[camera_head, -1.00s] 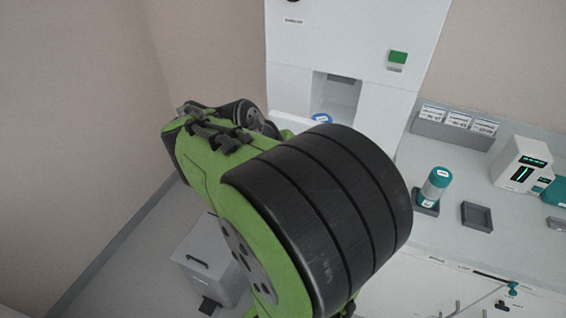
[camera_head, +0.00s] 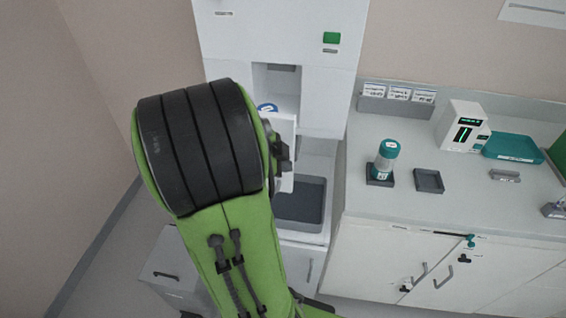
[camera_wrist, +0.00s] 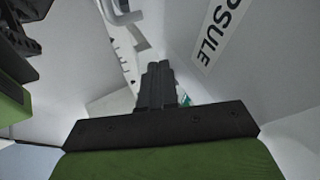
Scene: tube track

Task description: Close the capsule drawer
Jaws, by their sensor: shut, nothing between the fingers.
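A tall white machine (camera_head: 332,90) stands behind my arm in the head view. A white panel (camera_head: 286,135) juts out in front of its recess, partly hidden by my arm; it looks like the capsule drawer. A blue-marked round item (camera_head: 267,107) shows just behind it. In the wrist view a white face bears the cut-off letters "PSULE" (camera_wrist: 215,35). My gripper (camera_wrist: 158,70) is shut and empty, its dark fingers beside this lettered face; contact cannot be told. In the head view its fingertips are hidden behind my arm.
A grey tray (camera_head: 301,205) sits low in the machine. On the counter at right are a teal-capped bottle (camera_head: 385,160), a small dark tray (camera_head: 429,181), a white device (camera_head: 462,127) and a teal tray (camera_head: 513,148). A grey bin (camera_head: 165,262) stands on the floor.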

